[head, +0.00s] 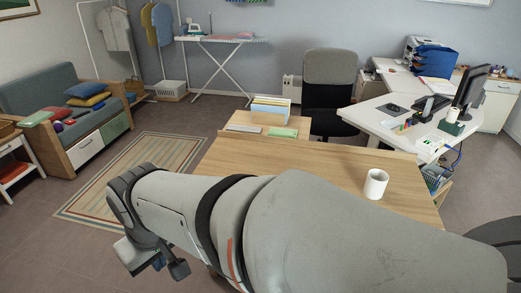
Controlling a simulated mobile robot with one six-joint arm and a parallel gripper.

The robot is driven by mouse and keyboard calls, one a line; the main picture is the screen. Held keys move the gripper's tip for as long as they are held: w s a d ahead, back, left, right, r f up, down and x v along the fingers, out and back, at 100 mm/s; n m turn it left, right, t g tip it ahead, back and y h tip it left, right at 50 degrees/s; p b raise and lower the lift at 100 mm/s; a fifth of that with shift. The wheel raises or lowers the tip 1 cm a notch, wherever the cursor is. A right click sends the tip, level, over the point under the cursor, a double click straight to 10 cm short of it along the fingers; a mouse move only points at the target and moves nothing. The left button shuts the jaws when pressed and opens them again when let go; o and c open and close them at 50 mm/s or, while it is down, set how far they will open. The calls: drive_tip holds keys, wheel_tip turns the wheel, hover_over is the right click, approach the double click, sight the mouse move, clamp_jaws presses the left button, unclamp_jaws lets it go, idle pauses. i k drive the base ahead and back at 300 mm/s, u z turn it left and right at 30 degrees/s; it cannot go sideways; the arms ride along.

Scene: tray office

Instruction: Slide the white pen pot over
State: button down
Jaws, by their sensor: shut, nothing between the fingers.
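The white pen pot (376,184) stands upright on the right part of the wooden table (320,172), near its right side. It looks like a plain cylinder with an open top, and no pens show above its rim. My gripper (166,266) is at the lower left, beyond the bend of my arm and well to the left of the pot, not touching it. It is shut and empty. My arm partly hides it and covers the near part of the table.
A tray (244,120) with a file box (271,108) and a green item (284,133) stands at the table's far side. A white desk (385,122) with a monitor (470,90) is behind the pot. The tabletop around the pot is clear. An office chair (330,85) stands behind.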

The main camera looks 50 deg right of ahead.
sight(375, 185)
drive_tip(key=u, duration=0.05)
drive_tip(key=k, duration=1.55)
drive_tip(key=z, duration=1.5)
drive_tip(key=i, duration=1.7)
drive_tip(key=z, duration=0.15)
